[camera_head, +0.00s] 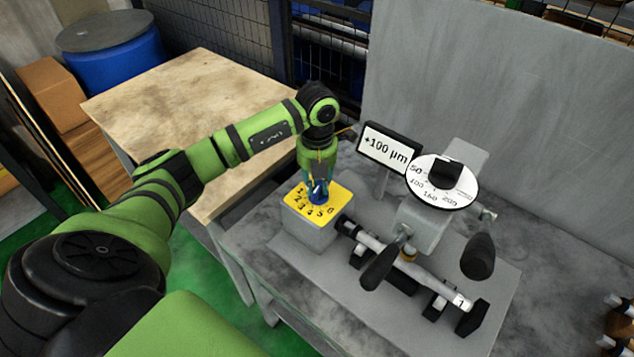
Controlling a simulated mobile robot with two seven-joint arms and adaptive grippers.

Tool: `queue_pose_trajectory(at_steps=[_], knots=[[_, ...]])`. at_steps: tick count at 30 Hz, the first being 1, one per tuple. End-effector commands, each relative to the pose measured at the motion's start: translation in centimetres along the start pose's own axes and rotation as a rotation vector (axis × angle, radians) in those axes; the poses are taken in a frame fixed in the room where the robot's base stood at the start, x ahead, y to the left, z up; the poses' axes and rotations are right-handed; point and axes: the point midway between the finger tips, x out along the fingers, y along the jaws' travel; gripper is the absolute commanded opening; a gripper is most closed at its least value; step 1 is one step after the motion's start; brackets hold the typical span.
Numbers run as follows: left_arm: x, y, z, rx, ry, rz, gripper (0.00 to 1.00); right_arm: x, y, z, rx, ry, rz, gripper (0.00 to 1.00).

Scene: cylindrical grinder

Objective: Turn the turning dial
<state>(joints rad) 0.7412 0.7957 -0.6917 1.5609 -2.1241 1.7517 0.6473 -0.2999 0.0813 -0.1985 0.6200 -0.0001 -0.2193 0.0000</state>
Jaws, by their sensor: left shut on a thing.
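The turning dial (318,198) is a small blue knob on a yellow numbered plate (334,201). The plate tops a grey box (307,226) on the machine table. My left gripper (318,184) points down from above and is shut on the dial. The fingers and arm hide part of the knob and of the numbers at the back, so I cannot tell its exact setting. My right gripper is not in view.
A sign (389,148) reading "+100 µm" stands behind the box. Right of it is a grinder with a round white scale (442,184) and dark handles (478,256). A cylindrical workpiece (430,279) lies in front. A wooden table (190,110) at left is bare.

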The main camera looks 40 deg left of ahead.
Motion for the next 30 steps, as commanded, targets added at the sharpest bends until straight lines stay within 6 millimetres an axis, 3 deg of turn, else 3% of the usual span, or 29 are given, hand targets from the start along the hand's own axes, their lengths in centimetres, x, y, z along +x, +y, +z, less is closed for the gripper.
queue_pose_trajectory(at_steps=[7,8,9,10,22,26,30], knots=[[-0.2,0.0,0.2,-0.001,-0.008,-0.001,0.0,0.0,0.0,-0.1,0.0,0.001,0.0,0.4],[-0.2,0.0,0.2,-0.002,-0.009,-0.001,0.29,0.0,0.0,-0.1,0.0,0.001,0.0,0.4],[-0.2,0.0,0.2,-0.001,-0.008,-0.001,0.45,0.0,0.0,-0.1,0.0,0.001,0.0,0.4],[-0.2,0.0,0.2,-0.001,-0.008,-0.001,0.49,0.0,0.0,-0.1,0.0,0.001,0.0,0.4],[-0.6,0.0,0.1,0.001,-0.005,-0.001,0.49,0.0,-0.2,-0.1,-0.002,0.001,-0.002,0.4],[-2.5,0.1,0.2,0.0,-0.008,0.0,0.49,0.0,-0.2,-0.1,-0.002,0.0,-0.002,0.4],[-5.5,0.1,0.2,0.001,-0.01,-0.001,0.49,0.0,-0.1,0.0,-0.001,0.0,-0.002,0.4]])
